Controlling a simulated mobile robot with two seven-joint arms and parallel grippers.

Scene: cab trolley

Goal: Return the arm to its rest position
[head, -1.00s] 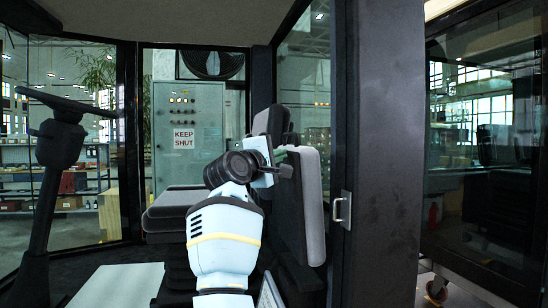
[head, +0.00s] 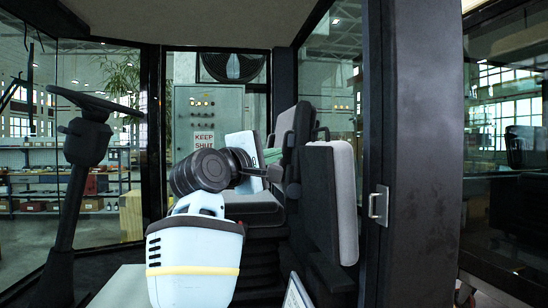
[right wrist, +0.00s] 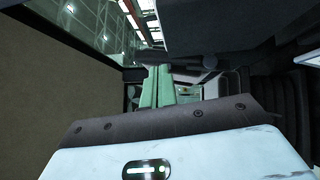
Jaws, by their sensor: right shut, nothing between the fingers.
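My right arm reaches forward into the cab in the head view, over the seat. My right gripper (head: 272,156) is partly hidden behind my own wrist, with its greenish fingers pointing right towards the seat back (head: 344,185). In the right wrist view its two pale green fingers (right wrist: 157,88) lie close together, shut with nothing between them. The dark seat parts show close beyond the fingers; I cannot tell whether they touch. My left gripper is not in view.
The steering wheel (head: 95,103) stands on its column at the left. The black door pillar with a handle (head: 379,205) rises at the right. The seat cushion (head: 250,205) lies below my wrist. A grey cabinet (head: 208,115) stands outside behind the glass.

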